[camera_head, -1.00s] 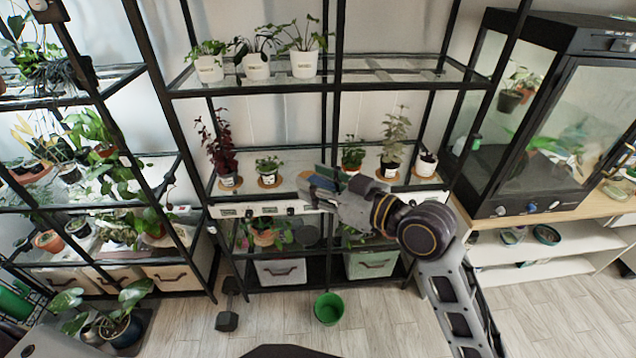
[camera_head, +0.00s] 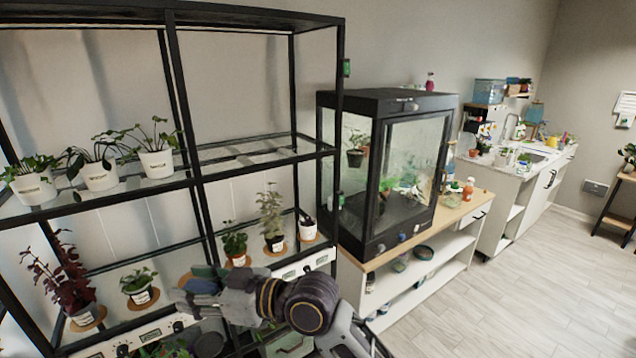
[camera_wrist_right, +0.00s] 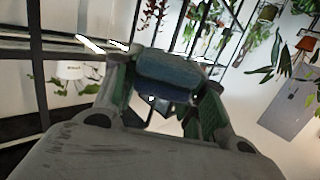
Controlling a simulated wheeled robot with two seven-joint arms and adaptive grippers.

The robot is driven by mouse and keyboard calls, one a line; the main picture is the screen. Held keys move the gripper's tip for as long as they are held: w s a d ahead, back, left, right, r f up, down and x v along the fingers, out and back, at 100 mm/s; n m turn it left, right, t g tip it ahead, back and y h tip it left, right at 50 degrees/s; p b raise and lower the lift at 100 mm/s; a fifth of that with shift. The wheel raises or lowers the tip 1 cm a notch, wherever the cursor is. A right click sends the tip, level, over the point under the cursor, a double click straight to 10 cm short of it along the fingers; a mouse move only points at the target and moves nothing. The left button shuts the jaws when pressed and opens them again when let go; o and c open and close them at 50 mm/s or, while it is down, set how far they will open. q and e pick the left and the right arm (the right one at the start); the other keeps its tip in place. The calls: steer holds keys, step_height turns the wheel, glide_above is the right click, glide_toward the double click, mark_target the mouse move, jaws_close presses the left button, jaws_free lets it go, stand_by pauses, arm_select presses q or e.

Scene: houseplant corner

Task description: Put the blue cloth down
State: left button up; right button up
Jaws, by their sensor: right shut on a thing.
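My right gripper (camera_head: 190,292) is in front of the black shelf rack, at the height of its middle shelf. It is shut on a blue cloth (camera_head: 204,272), which shows as a small folded patch at the fingers. In the right wrist view the blue cloth (camera_wrist_right: 168,70) is a dark blue bundle pinched between the two green-padded fingers of the right gripper (camera_wrist_right: 165,92). Part of the cloth is hidden by the fingers. My left gripper is not in view.
Potted plants on round cork mats, such as a small green one (camera_head: 139,284), stand on the middle shelf around the gripper. A glass cabinet (camera_head: 385,170) stands on a wooden-topped bench (camera_head: 455,212) to the right. Open floor (camera_head: 510,300) lies at lower right.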

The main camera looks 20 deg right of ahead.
steer(key=w+d+f+m+t+h, duration=0.4)
steer(key=w+d+f, duration=0.1)
steer(key=d+f, duration=0.25)
steer(key=w+d+f+m+t+h, duration=0.35)
steer(key=d+f, duration=0.25)
steer(key=d, duration=0.2)
steer(key=s+d+f+m+h, duration=0.2)
steer(key=s+d+f+h, duration=0.1)
steer(key=d+f, duration=0.5)
steer(key=s+d+f+m+t+h, duration=0.1)
steer(key=s+d+f+m+h, duration=0.2)
steer(key=d+f, duration=0.5)
steer(key=shift+s+d+f+h, duration=0.15)
steer(key=shift+s+d+h, duration=0.3)
steer(key=shift+d, duration=0.05)
